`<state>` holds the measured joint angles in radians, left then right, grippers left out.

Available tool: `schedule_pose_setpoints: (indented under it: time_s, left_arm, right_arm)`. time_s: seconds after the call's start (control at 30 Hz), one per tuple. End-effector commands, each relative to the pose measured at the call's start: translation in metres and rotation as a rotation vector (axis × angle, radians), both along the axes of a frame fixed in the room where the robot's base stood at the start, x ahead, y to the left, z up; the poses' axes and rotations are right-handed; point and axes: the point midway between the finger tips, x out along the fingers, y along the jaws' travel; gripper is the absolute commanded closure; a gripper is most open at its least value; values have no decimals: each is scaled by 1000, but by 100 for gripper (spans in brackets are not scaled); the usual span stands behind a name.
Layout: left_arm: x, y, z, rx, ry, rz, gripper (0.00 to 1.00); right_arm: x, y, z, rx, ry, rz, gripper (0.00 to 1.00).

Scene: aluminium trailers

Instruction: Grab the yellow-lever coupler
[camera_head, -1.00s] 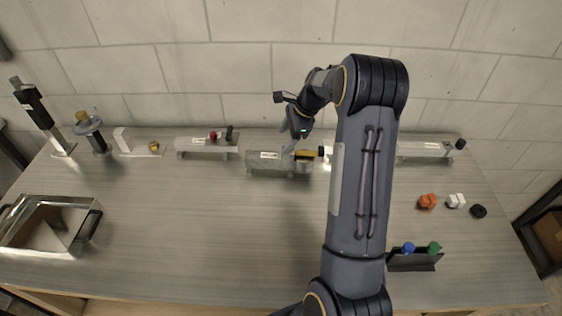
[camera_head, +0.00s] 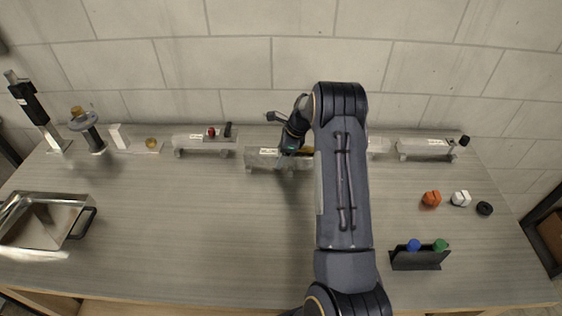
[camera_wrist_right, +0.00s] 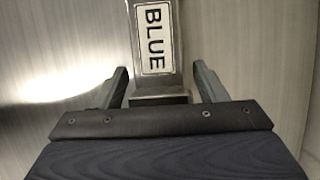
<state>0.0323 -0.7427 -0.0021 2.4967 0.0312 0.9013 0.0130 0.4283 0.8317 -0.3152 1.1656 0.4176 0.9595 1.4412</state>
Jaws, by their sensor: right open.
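My right gripper (camera_head: 284,152) is at the back of the table, over the right end of the middle aluminium trailer (camera_head: 262,160). In the right wrist view the gripper (camera_wrist_right: 162,82) is open, with one finger on each side of a metal bar labelled BLUE (camera_wrist_right: 154,40). A blocky metal part (camera_wrist_right: 160,96) lies between the fingers, close to the palm; I cannot tell whether they touch it. My left gripper is not in view.
Other trailers stand at left (camera_head: 198,145) and right (camera_head: 425,147), near the wall. A metal bin (camera_head: 80,203) is at left. An orange part (camera_head: 431,198), a white part (camera_head: 461,198), a black ring (camera_head: 484,208) and a black holder (camera_head: 417,262) are at right. The table's middle is clear.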

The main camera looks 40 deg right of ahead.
Motion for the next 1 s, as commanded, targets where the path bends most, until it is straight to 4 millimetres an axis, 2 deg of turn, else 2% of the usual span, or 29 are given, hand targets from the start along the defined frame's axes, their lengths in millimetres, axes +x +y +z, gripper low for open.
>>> schedule_pose_setpoints:
  time_s: [0.17,0.67,1.0]
  left_arm:
    - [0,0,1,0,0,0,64]
    - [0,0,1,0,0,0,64]
    - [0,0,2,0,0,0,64]
  right_arm:
    - [0,0,1,-1,-1,0,35]
    - [0,0,1,-1,-1,0,100]
    - [1,-1,4,-1,-4,-1,100]
